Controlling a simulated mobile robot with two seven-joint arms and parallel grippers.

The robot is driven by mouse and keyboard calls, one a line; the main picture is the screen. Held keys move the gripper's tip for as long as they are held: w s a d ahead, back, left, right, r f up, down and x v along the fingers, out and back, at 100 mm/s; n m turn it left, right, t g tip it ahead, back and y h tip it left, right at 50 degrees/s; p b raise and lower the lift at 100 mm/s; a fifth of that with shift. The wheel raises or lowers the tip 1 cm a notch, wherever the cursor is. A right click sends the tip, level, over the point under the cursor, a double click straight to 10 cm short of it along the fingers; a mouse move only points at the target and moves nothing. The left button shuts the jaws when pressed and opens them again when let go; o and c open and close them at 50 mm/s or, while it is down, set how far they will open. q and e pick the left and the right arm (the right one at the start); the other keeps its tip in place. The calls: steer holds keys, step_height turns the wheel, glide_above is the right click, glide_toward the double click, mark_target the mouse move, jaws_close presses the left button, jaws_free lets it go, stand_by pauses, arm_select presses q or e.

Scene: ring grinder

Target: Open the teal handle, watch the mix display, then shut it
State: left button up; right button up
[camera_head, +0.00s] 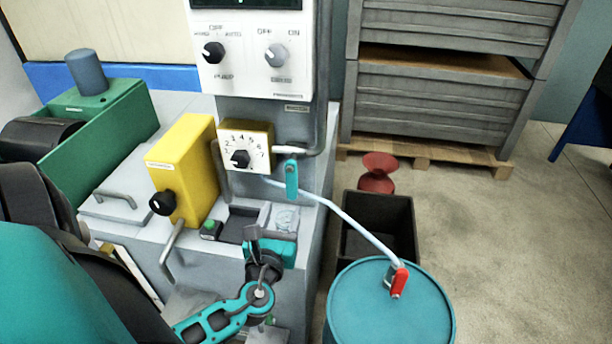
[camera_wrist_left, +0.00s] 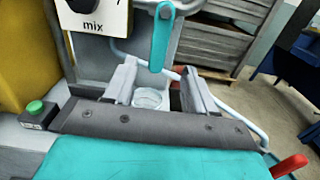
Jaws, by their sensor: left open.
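The teal handle (camera_head: 292,181) hangs upright, pointing down, on the side of the grey machine column by a pale pipe. In the left wrist view the handle (camera_wrist_left: 160,40) shows beyond and between my fingertips. A white dial panel (camera_head: 233,157) with a black knob is left of it; the panel reads "mix" in the left wrist view (camera_wrist_left: 94,28). A dark display (camera_head: 245,3) at the top is cut off and unreadable. My left gripper (camera_head: 268,238) is open and empty, below and apart from the handle. My right gripper is not in view.
A yellow box (camera_head: 182,165) with a black knob stands left of the dial. A green button (camera_wrist_left: 36,107) is near my gripper. A hose with a red handle (camera_head: 399,281) reaches a teal drum (camera_head: 388,315). A black bin (camera_head: 377,228) stands behind it.

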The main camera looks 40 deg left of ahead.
mark_target(291, 185)
arm_select(q)
steer(key=x, duration=1.2)
steer(key=shift+f, duration=0.1)
steer(key=shift+c, duration=0.3)
jaws_close()
